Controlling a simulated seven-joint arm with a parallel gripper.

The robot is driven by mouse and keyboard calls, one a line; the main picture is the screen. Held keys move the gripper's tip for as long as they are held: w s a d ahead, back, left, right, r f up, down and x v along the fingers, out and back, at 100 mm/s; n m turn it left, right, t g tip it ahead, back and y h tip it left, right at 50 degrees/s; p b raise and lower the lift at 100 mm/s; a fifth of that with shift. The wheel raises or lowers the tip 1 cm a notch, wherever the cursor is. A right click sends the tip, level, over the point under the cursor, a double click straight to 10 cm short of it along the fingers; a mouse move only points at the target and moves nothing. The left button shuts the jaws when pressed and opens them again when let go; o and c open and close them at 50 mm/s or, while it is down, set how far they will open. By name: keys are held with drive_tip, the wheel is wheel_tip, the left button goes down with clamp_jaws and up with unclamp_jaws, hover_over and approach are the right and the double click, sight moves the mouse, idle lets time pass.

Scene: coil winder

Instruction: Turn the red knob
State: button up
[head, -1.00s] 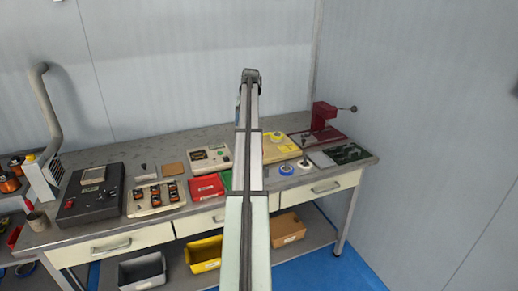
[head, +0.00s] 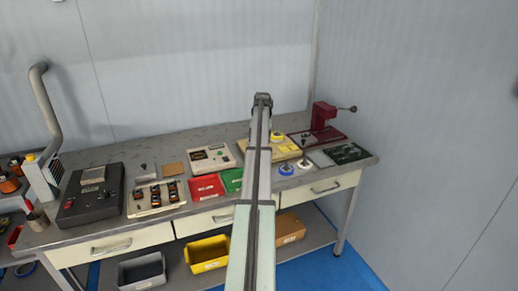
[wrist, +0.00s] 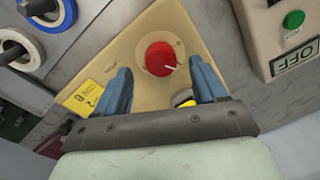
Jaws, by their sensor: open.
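The red knob (wrist: 161,58) is round with a white pointer mark. It sits on a beige box (wrist: 135,37) with a yellow label (wrist: 84,97). My gripper (wrist: 160,66) is open, its two blue fingers apart, one on each side of the knob in the wrist view. In the head view the beige box (head: 288,153) shows partly behind my arm, which hides the knob and my fingers.
A control box with a green button (wrist: 293,19) and an OFF label stands close at right in the wrist view. Blue and white spools (wrist: 47,10) are at upper left. A red press (head: 323,116) stands at the bench's right end, with a green board (head: 347,153) nearby.

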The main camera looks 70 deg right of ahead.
drive_tip(key=shift+w+f, duration=0.1)
drive_tip(key=shift+f, duration=1.5)
drive_tip(key=c, duration=1.1)
